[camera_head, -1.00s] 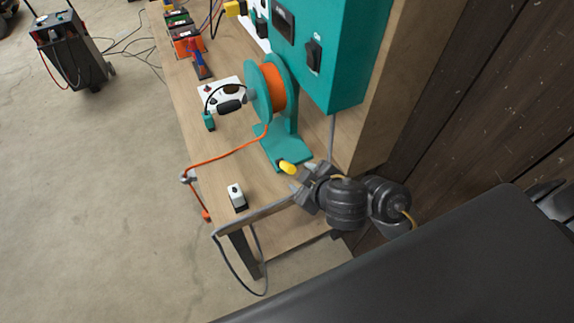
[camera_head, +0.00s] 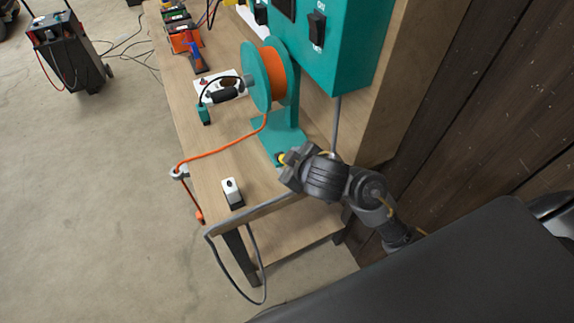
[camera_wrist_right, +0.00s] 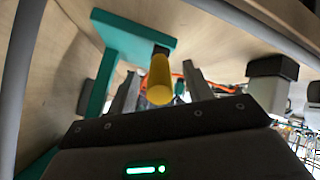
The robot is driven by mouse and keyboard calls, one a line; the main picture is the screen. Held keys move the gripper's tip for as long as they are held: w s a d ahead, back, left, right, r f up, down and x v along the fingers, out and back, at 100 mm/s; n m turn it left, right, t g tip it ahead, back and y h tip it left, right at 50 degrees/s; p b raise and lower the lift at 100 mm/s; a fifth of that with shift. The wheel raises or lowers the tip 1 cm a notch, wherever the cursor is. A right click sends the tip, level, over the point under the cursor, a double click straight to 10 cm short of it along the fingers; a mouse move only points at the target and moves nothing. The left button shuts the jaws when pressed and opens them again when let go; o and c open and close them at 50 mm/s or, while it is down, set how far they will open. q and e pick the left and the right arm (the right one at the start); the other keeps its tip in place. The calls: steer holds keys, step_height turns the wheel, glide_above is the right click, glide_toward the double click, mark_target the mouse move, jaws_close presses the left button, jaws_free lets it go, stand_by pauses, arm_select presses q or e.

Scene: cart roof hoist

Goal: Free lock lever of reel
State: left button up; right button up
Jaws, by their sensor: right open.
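The reel (camera_head: 274,72) has an orange drum between teal discs on a teal stand (camera_head: 290,122) on the bench. The yellow-tipped lock lever (camera_head: 281,158) sticks out at the front of the stand's base. In the head view my right gripper (camera_head: 288,170) is at the lever and mostly covers it. In the right wrist view the lever's yellow grip (camera_wrist_right: 160,80) points toward the palm, between the two fingers of my open right gripper (camera_wrist_right: 160,70). Gaps show on both sides, so it is not clamped. My left gripper is not in view.
An orange rope (camera_head: 222,149) runs from the reel over a guide (camera_head: 180,172) at the bench edge. A white-topped block (camera_head: 232,192) stands near the front edge. A teal switch box (camera_head: 335,45) hangs above, right of the reel.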

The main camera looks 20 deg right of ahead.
steer(key=shift+x, duration=0.9)
jaws_close()
